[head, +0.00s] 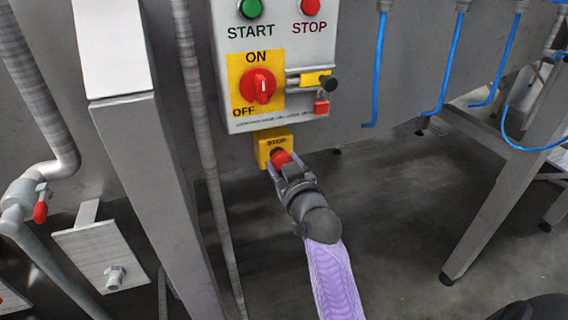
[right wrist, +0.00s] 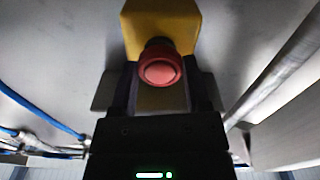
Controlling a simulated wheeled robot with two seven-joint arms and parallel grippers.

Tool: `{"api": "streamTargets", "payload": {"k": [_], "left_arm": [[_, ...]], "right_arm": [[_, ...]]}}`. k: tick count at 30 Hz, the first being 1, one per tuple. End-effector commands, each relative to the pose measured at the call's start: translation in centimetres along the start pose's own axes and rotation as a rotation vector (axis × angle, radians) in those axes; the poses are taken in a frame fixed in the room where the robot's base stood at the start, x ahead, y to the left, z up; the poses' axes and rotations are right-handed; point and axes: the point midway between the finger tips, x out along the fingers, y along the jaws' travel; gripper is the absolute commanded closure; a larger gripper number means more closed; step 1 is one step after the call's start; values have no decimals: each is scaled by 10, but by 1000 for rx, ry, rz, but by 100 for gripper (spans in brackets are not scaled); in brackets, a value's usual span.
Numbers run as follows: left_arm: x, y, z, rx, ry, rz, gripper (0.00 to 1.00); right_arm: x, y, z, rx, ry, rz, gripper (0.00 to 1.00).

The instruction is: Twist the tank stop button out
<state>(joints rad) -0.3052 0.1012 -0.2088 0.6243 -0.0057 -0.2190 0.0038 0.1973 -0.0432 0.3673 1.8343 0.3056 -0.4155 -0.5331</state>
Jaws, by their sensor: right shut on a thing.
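The red tank stop button (head: 281,157) sits on a small yellow box (head: 262,146) marked STOP, under the control panel. My right gripper (head: 286,166) reaches it from below right in the head view and is shut on the button. In the right wrist view the red button (right wrist: 160,68) stands out from the yellow box (right wrist: 160,22), with the gripper (right wrist: 160,85) fingers at its two sides. The fingertips' contact is partly hidden in the head view. My left gripper is not in view.
The control panel (head: 310,90) above carries a green START button (head: 250,8), a red STOP button (head: 310,6), a red ON/OFF rotary switch (head: 259,88) and a red padlock (head: 321,106). A steel post (head: 150,170) stands left. Blue hoses (head: 452,60) hang right.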

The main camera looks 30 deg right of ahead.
Motion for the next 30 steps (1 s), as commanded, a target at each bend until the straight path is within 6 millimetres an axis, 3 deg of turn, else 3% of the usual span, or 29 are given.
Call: {"api": "streamTargets", "payload": {"k": [15,30], "left_arm": [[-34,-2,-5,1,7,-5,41],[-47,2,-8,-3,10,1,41]], "right_arm": [[0,0,-3,366,-1,-1,98],[0,0,-1,627,1,0,98]]}}
